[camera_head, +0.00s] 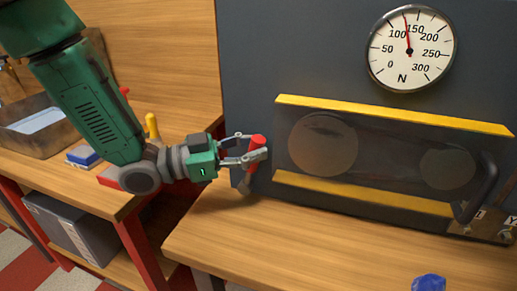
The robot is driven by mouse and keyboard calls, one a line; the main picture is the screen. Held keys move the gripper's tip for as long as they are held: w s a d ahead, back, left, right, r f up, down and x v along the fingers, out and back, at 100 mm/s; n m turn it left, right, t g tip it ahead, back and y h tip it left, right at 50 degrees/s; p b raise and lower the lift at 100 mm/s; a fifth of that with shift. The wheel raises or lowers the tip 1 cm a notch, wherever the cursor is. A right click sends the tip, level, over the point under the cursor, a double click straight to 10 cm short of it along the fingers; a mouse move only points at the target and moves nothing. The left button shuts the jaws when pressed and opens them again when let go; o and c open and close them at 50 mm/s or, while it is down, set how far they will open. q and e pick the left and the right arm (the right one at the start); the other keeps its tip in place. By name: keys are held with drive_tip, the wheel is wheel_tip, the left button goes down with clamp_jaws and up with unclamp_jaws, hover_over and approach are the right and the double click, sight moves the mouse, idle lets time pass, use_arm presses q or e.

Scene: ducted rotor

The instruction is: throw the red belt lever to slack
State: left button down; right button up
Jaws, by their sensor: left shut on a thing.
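The red belt lever (257,143) shows as a red knob at the left edge of the dark panel. My left gripper (254,156) is shut on it, with its fingers around the red grip. The lever's lower part is partly hidden by the fingers. Right of it, two round pulleys (323,145) show dimly behind a dark see-through cover between yellow bars. The dial (411,49) above is marked N, and its red needle stands between 100 and 150. My right gripper is not in view.
A yellow bar (390,115) juts from the panel close to the lever. A black handle (482,188) stands at the right. A blue object (428,284) lies on the wooden bench (330,245), mostly clear otherwise. A tray (45,128) sits on the left bench.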

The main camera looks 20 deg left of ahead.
use_arm(q)
drive_tip(key=a+f+n+t+h+b, duration=0.1)
drive_tip(key=a+n+t+h+b, duration=0.2)
drive_tip(key=a+n+t+b, duration=0.2)
drive_tip(key=shift+s+a+f+n+t+b, duration=0.15)
drive_tip(key=shift+a+f+n+t+b, duration=0.2)
drive_tip(key=shift+a+n, duration=0.3)
drive_tip(key=shift+a, duration=0.15)
drive_tip(key=c, duration=1.6)
unclamp_jaws()
drive_tip(key=shift+a+r, duration=0.1)
drive_tip(key=shift+a, duration=0.05)
drive_tip(key=shift+s+a+r, duration=0.1)
drive_tip(key=shift+a+r, duration=0.05)
drive_tip(key=shift+r, duration=2.4)
drive_tip(key=shift+s+a+r, duration=0.1)
drive_tip(key=shift+a+r, duration=0.05)
drive_tip(key=shift+r, duration=2.4)
